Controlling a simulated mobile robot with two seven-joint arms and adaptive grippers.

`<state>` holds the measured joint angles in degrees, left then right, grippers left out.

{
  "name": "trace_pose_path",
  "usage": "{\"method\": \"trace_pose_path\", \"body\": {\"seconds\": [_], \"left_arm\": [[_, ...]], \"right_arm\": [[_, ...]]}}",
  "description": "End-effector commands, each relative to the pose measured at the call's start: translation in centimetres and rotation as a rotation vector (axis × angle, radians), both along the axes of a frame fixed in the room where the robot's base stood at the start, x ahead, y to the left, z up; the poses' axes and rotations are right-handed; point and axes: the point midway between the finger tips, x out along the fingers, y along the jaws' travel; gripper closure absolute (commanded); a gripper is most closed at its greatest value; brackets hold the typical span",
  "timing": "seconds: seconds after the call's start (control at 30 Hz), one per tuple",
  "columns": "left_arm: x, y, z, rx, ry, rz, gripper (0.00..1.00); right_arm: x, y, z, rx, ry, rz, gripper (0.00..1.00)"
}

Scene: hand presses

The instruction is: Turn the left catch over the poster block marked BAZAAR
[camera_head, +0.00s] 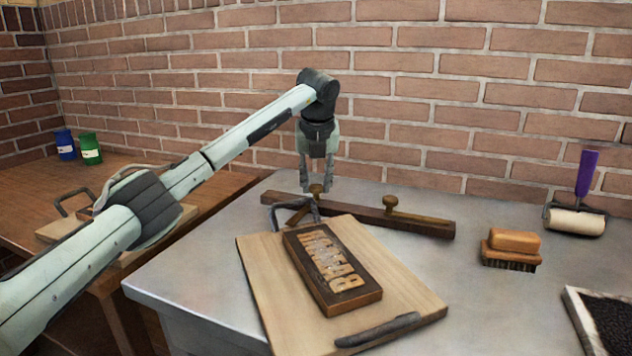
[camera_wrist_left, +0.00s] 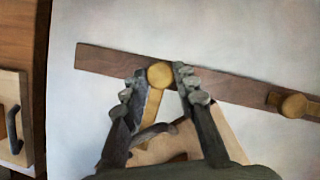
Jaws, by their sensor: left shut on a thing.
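The poster block (camera_head: 335,275), a dark block with raised wooden letters, lies on a pale wooden board (camera_head: 262,290) with dark handles. Behind it is a dark wooden bar (camera_head: 352,214) carrying two brass catches. My left gripper (camera_head: 316,188) comes down from above and is shut on the knob of the left catch (camera_head: 300,214). In the left wrist view the knob (camera_wrist_left: 160,75) sits between the fingertips. Its brass arm points off the bar toward the board. The right catch (camera_head: 392,203) lies along the bar. My right gripper is out of view.
A brush (camera_head: 511,250) and a roller with a purple handle (camera_head: 577,215) lie to the right. A black-filled tray (camera_head: 610,318) is at the right edge. A wooden table with blue (camera_head: 65,144) and green (camera_head: 90,148) cans is at left. A brick wall stands behind.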

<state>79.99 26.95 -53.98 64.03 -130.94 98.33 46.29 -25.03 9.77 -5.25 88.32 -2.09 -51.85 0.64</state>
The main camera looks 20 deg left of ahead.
Motion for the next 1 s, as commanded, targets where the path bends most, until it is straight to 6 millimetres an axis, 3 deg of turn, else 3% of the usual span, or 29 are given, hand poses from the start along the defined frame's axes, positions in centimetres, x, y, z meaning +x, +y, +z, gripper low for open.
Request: {"method": "trace_pose_path", "body": {"seconds": [0.6, 0.63, 0.7, 0.77, 1.0], "left_arm": [[0.05, 0.12, 0.04, 0.001, -0.002, 0.002, 1.0], [0.05, 0.13, 0.04, 0.001, -0.002, 0.002, 0.68], [0.04, 0.11, 0.03, 0.001, -0.002, 0.002, 0.6], [0.04, 0.1, 0.03, 0.001, -0.002, 0.002, 0.52], [0.02, 0.03, 0.01, 0.0, -0.001, 0.001, 0.51]], "right_arm": [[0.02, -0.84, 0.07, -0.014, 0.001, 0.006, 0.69], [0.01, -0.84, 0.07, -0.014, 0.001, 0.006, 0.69], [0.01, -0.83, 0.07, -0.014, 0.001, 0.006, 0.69], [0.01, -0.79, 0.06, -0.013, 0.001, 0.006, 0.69], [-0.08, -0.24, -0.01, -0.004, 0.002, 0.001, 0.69]]}}
